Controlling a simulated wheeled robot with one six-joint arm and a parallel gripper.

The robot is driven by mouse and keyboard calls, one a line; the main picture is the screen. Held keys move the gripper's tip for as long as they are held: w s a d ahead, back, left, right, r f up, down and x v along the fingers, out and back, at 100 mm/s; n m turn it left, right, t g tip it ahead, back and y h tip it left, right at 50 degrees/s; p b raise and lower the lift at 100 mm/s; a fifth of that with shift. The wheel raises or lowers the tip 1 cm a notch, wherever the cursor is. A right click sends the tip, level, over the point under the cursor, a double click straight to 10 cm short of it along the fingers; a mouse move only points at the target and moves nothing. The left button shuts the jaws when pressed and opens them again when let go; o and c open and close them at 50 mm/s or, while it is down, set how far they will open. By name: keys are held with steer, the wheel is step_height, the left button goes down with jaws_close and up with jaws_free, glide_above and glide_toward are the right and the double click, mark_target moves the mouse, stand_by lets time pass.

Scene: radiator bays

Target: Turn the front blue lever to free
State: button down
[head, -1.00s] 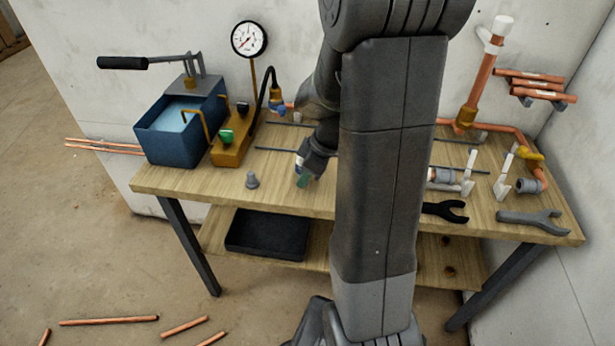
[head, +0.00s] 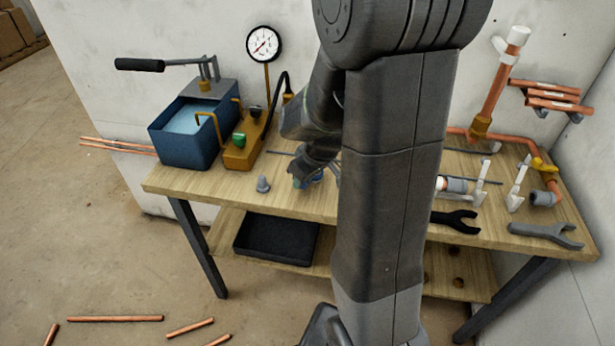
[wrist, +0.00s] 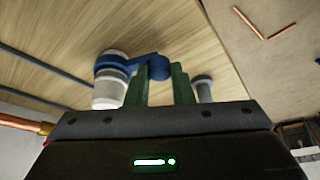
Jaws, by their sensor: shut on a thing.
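A blue lever (wrist: 130,66) with a rounded end sits on a white and grey fitting (wrist: 108,88) in the wrist view. My gripper (wrist: 160,80) has its green fingers closed on either side of the lever's rounded end. In the head view my gripper (head: 303,182) is low over the front middle of the bench, with a bit of the blue lever (head: 318,177) showing at its right. My arm hides most of the fitting there. The lever's exact angle cannot be told from the head view.
A grey cone-shaped piece (head: 263,185) stands on the bench left of my gripper. A blue tank (head: 185,143) and a pressure gauge (head: 264,43) are at the left. Two wrenches, one black (head: 455,220) and one grey (head: 545,234), lie at the right.

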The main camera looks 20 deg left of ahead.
steer(key=shift+a+r+m+t+p, duration=0.1)
steer(key=shift+a+m+t+p, duration=0.4)
steer(key=shift+m, duration=0.3)
steer(key=shift+w+a+m, duration=0.1)
steer(key=shift+a+m, duration=0.1)
steer(key=shift+m, duration=0.1)
steer(key=c, duration=1.3)
jaws_free()
steer(key=shift+o, duration=0.2)
steer(key=p+v, duration=0.1)
steer(key=v, duration=1.2)
steer(key=shift+r, duration=0.4)
steer(key=shift+f, duration=0.1)
steer(key=x, duration=1.3)
steer(key=shift+f+b, duration=0.35)
steer(key=shift+f, duration=0.05)
steer(key=shift+r, duration=0.15)
